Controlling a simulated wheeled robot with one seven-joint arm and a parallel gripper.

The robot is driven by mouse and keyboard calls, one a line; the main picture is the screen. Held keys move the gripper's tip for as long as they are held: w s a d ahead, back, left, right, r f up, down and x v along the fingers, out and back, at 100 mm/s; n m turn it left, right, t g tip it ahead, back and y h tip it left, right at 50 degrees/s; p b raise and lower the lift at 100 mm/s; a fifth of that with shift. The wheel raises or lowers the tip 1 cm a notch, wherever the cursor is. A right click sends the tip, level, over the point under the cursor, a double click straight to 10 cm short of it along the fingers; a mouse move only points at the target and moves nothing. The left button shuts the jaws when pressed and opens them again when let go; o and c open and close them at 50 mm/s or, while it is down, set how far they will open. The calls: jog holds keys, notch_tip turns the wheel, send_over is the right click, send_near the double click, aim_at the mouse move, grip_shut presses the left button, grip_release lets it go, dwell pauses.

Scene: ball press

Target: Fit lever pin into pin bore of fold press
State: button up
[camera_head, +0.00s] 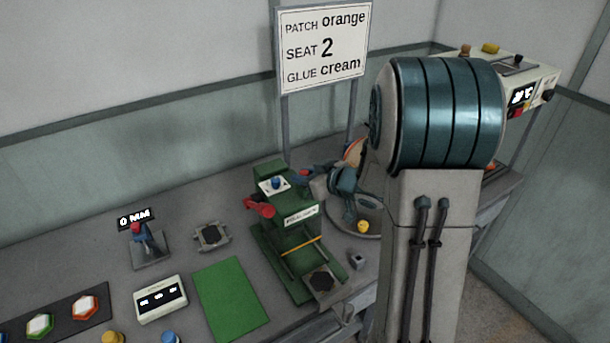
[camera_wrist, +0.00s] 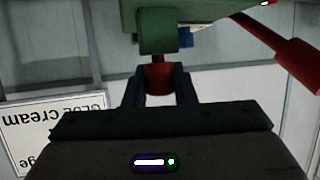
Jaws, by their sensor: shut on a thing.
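The fold press (camera_head: 297,238) is green and stands on the bench in the middle of the head view. My gripper (camera_head: 308,178) is at the right side of its upper part. In the wrist view my gripper (camera_wrist: 159,88) is shut on the red lever pin (camera_wrist: 158,72), between its two dark fingers. The pin points at a green lug (camera_wrist: 157,32) of the press and its far end meets the lug's edge. The pin bore is hidden, and I cannot tell how deep the pin sits. A red handle (camera_head: 259,208) sticks out on the press's left; it also shows in the wrist view (camera_wrist: 280,42).
A sign (camera_head: 325,48) stands behind the press. A green mat (camera_head: 230,298), a white box with displays (camera_head: 160,298) and a small gauge stand (camera_head: 150,250) are to the left. A round tray with a yellow ball (camera_head: 363,226) is to the right, partly hidden by my arm.

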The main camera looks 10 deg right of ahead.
jog(key=shift+f, duration=0.35)
jog(key=o, duration=1.1)
jog(key=shift+c, duration=0.2)
jog(key=shift+r, duration=0.1)
jog(key=v, duration=1.3)
jog(key=shift+s+d+r+b, duration=0.15)
jog(key=shift+s+d+b, duration=0.05)
jog(key=shift+s+b, duration=0.15)
jog(key=shift+w, duration=0.1)
